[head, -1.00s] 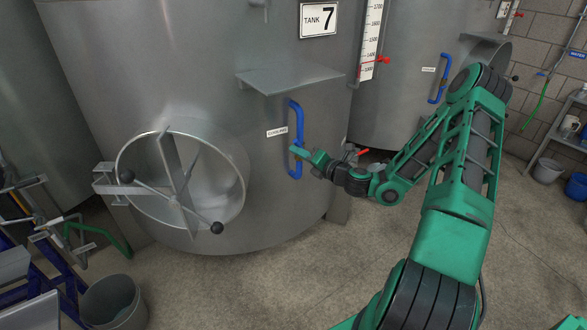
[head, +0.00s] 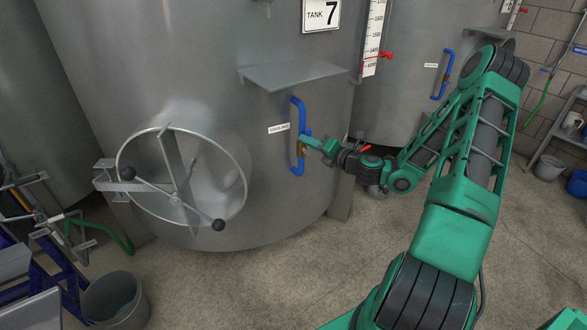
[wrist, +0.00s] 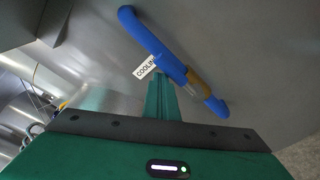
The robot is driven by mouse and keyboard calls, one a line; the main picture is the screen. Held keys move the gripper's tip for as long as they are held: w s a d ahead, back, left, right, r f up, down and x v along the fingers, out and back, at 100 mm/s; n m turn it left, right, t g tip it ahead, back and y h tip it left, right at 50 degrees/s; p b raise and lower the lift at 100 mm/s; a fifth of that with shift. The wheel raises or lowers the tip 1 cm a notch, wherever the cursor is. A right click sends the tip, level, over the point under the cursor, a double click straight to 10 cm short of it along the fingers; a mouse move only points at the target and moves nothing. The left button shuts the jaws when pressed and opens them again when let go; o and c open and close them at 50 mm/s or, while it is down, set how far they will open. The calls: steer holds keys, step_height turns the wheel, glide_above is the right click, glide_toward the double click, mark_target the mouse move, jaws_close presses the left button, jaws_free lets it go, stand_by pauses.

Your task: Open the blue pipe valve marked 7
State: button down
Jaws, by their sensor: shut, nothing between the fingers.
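The blue pipe (head: 294,105) stands upright on the front of the steel tank with the sign TANK 7 (head: 320,15). A brass-coloured valve body (head: 302,150) sits partway along it and also shows in the wrist view (wrist: 198,82). A small blue piece (head: 308,132), perhaps the valve lever, shows just right of the pipe; its angle is unclear. My gripper (head: 304,141) is shut and empty, its tip close to the pipe beside the valve. In the wrist view the closed fingers (wrist: 160,90) point at the pipe; contact is unclear.
A steel shelf (head: 292,75) juts out above the pipe. A similar blue pipe (head: 443,75) is on the tank behind. A grey bucket (head: 115,302) stands front left; the middle floor is clear.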

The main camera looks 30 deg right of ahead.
steer(key=shift+w+d+r, duration=0.1)
steer(key=shift+d+r, duration=0.1)
steer(key=shift+d, duration=0.35)
steer(key=a, duration=0.5)
steer(key=v, duration=1)
steer(key=shift+f, duration=0.6)
steer(key=shift+d, duration=0.1)
